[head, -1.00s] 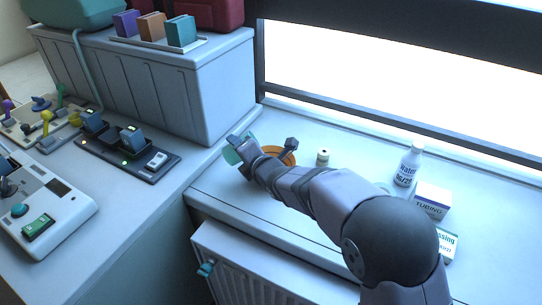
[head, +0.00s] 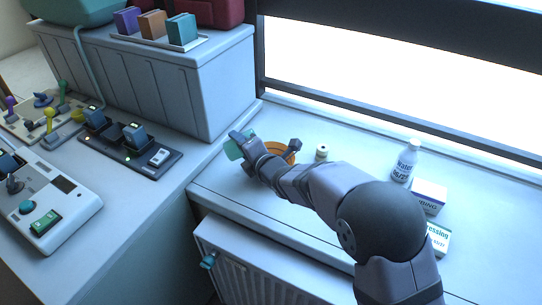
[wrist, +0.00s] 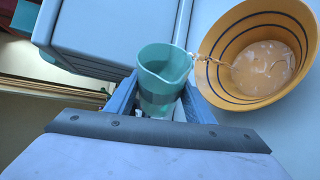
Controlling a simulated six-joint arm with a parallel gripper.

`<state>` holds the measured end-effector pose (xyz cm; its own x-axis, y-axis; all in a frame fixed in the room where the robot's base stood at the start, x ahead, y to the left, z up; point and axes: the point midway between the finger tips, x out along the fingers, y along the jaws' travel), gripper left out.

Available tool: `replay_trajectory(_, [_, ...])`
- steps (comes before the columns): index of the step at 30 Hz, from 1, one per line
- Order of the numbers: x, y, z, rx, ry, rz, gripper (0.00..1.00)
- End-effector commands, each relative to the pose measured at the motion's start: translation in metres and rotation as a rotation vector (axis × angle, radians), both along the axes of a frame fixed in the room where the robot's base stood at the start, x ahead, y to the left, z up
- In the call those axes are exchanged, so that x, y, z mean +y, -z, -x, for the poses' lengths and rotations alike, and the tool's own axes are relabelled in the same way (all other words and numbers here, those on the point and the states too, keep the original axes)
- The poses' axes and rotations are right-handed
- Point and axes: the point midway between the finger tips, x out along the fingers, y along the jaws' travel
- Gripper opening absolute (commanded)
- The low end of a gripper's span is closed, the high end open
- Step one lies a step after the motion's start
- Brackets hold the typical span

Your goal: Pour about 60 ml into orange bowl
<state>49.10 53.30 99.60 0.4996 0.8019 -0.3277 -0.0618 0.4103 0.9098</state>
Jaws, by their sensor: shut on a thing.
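My gripper (wrist: 160,98) is shut on a teal pouring cup (wrist: 163,62), with a blue finger on each side. The cup is tilted, its spout over the near edge of the orange bowl (wrist: 230,28). A thin brownish stream (wrist: 212,62) runs from the spout into the bowl. Liquid with pale ripples covers the bowl's bottom; dark rings line its inner wall. In the head view the cup (head: 233,150) shows left of the orange bowl (head: 291,151), which my arm partly hides. The amount poured cannot be read.
On the white ledge, a small pale jar (head: 321,153) stands right of the bowl. Farther right are a water bottle (head: 405,162), a tubing box (head: 429,195) and a dressing box (head: 439,238). A grey cabinet (head: 160,85) rises behind left. The ledge's front left is clear.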

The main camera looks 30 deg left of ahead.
Motion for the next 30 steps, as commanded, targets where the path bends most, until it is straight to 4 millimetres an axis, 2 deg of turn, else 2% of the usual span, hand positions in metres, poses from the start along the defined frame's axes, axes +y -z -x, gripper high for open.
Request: replay_trajectory(30, [-0.0018, -0.0038, -0.002, 0.056, 0.001, -0.066, 0.23])
